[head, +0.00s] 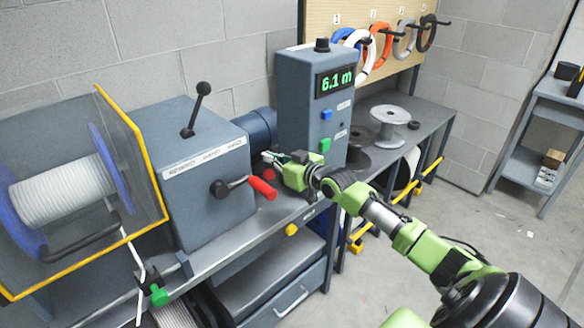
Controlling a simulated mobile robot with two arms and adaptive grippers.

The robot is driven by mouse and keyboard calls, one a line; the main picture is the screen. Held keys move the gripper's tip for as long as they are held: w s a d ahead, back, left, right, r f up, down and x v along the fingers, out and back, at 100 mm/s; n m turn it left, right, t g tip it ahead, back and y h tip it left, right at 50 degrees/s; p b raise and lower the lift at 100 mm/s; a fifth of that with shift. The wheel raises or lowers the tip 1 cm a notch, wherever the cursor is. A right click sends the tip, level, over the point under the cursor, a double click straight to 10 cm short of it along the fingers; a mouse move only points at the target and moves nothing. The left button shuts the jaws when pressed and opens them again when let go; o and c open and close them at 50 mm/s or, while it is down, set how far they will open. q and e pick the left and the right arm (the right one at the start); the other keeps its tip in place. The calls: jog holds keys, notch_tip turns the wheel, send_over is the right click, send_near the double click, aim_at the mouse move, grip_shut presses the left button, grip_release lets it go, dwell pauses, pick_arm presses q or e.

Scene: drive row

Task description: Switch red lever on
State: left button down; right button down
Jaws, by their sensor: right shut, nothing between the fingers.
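The red lever (262,187) sticks out from a dark pivot on the front of the grey drive box and points to the right, slightly down. My right gripper (268,157) is shut and empty. In the picture it is just above the red grip, in front of the control box; I cannot tell whether it touches the lever. My left gripper is not in view.
A second lever with a black knob (203,88) stands on top of the box. The control box (290,95) reads 6.1 m. A rope spool (65,190) sits behind a yellow-edged guard at left. Empty reels (390,116) stand on the bench at right. Open floor lies right.

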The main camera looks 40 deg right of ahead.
jog(key=s+f+b, duration=0.1)
jog(key=s, duration=0.8)
jog(key=shift+s+d+f, duration=0.15)
jog(key=shift+s+d, duration=0.1)
jog(key=shift+d, duration=0.1)
